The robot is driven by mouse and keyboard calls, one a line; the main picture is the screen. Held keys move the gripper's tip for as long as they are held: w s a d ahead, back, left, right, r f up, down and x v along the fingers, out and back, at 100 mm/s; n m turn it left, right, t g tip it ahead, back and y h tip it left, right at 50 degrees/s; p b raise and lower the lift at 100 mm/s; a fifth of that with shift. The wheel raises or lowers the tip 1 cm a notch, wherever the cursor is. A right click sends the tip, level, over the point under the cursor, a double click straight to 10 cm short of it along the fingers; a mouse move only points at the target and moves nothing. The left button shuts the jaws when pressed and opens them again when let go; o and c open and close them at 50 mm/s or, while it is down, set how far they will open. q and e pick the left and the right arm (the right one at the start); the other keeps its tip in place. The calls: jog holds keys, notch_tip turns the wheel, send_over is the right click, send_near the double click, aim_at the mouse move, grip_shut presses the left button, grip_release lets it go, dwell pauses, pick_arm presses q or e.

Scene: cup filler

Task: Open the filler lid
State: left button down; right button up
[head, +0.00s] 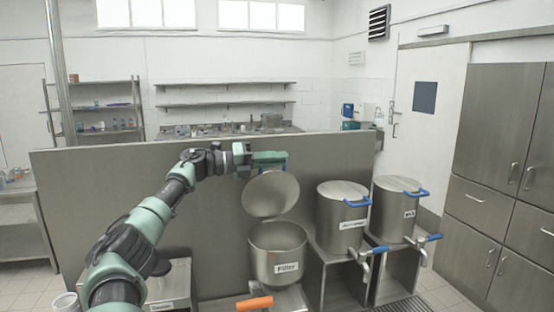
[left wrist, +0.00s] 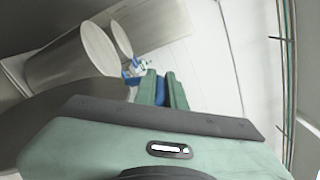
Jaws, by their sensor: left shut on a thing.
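The filler (head: 262,262) is a round steel pot with a "Filler" label, standing low in the middle of the head view. Its round steel lid (head: 270,196) is raised and tilted steeply above the back of the pot, so the pot's mouth is uncovered. My left gripper (head: 269,160) is at the lid's upper edge, shut on the lid's handle. In the left wrist view, a blue part of the handle (left wrist: 160,91) shows between the two green fingers. The rest of the handle is hidden by the fingers. My right gripper is not in view.
Two lidded steel pots with blue handles, one nearer (head: 341,216) and one farther (head: 394,208), stand right of the filler on metal stands. An orange handle (head: 254,303) sits low in front of the filler. A grey partition (head: 100,200) stands behind. Steel cupboards (head: 495,190) line the right.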

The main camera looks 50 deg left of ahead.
pick_arm(q)
jog(key=c, duration=1.8)
grip_release()
jog(key=shift+o, duration=0.2)
jog(key=shift+a, duration=0.1)
jog(key=b+v, duration=0.6)
jog(key=v, duration=0.1)
jog(key=shift+s, duration=0.3)
jog(key=shift+f, duration=0.1)
